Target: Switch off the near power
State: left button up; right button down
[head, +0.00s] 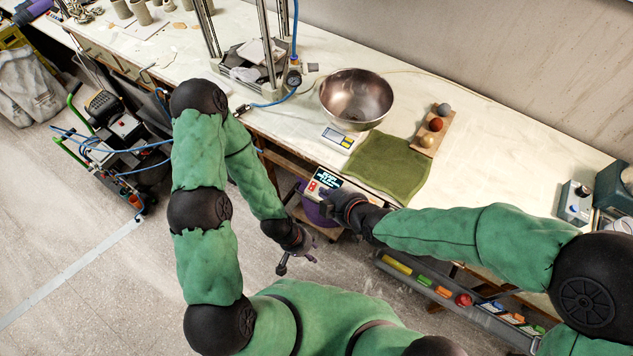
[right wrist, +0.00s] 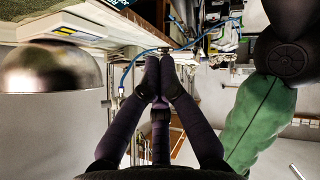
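A small box with a red part and a dark, white-lettered panel (head: 322,184) is at the table's front edge in the head view; it may be the near power switch. My right gripper (head: 328,205) is just below and right of it, and I cannot tell whether they touch. In the right wrist view, the right gripper's fingertips (right wrist: 166,62) are together with nothing visible between them. The box is not clearly seen there. My left gripper (head: 297,262) hangs lower over the floor, its fingers spread and empty.
A metal bowl (head: 356,98), a small scale (head: 338,138), a green cloth (head: 378,165) and a wooden board with balls (head: 432,132) are on the table. A grey box with knobs (head: 575,203) stands at the right.

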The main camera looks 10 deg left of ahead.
jog(key=b, duration=0.3)
send_over(314, 192)
jog(key=f, duration=0.8)
jog(key=shift+s+a+f, duration=0.15)
jog(key=shift+s+f, duration=0.2)
jog(key=shift+s, duration=0.05)
jog(key=shift+w+f, duration=0.35)
jog(key=shift+f, duration=0.35)
jog(key=shift+w+d+f+b, duration=0.2)
jog(key=shift+f+b, duration=0.15)
jog(key=shift+b, duration=0.35)
jog(key=shift+r, duration=0.1)
jog(key=shift+s, duration=0.15)
